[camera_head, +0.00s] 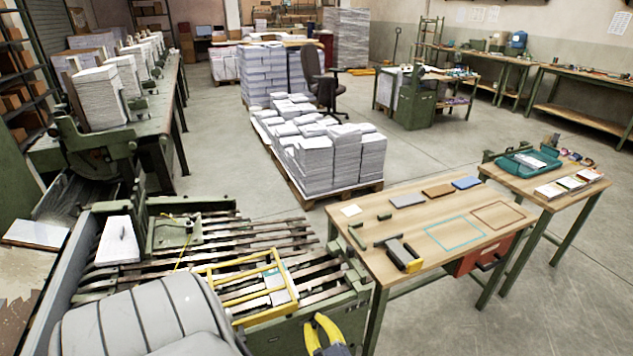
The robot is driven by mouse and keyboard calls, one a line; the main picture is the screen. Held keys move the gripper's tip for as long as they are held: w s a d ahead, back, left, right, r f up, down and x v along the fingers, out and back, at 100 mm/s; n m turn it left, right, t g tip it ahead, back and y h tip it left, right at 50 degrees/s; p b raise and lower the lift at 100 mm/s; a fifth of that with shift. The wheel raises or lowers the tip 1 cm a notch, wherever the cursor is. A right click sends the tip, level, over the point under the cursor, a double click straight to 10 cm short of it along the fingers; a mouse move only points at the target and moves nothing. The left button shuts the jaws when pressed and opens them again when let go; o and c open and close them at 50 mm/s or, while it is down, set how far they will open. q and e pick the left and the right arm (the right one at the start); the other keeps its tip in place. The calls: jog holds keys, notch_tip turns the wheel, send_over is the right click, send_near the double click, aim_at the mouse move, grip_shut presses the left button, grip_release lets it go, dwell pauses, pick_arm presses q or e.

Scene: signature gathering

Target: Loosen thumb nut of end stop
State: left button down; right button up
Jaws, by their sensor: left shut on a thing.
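My grey arm covers the lower left.
A yellow frame (243,257) stands over the machine's slats. A wooden table (385,275) at right holds a black and yellow tool (407,256) and several flat blocks. A pallet of paper stacks (316,158) stands behind. Floor is clear right of the pallet.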

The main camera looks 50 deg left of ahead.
pick_arm(q)
jog(key=shift+n, duration=0.4)
jog(key=c, duration=1.1)
grip_release()
jog(key=shift+o, duration=0.2)
jog(key=v, duration=1.2)
